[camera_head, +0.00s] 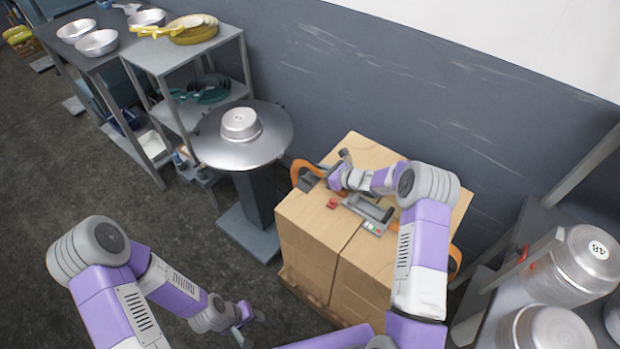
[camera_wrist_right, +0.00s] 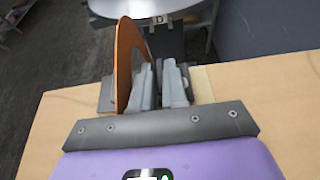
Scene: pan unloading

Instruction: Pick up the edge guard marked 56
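I cannot read the mark 56 on anything in view. A thin orange curved piece (camera_head: 301,168) stands at the left edge of the cartons; it also shows as an upright orange plate in the right wrist view (camera_wrist_right: 124,60). A second orange curved piece (camera_head: 455,262) is at the cartons' right side. My right gripper (camera_head: 338,170) is beside the first piece; in its wrist view the fingers (camera_wrist_right: 161,85) stand close together, with the orange plate left of them. Whether they grip anything is unclear. My left gripper (camera_head: 250,318) is low at the front, apparently open and empty.
Brown cartons (camera_head: 315,238) carry a grey device (camera_head: 370,213) and a small red item (camera_head: 333,203). A round metal stand (camera_head: 272,141) holds an upturned pan (camera_head: 240,124). Shelves with pans stand left; large pans (camera_head: 588,258) are at right.

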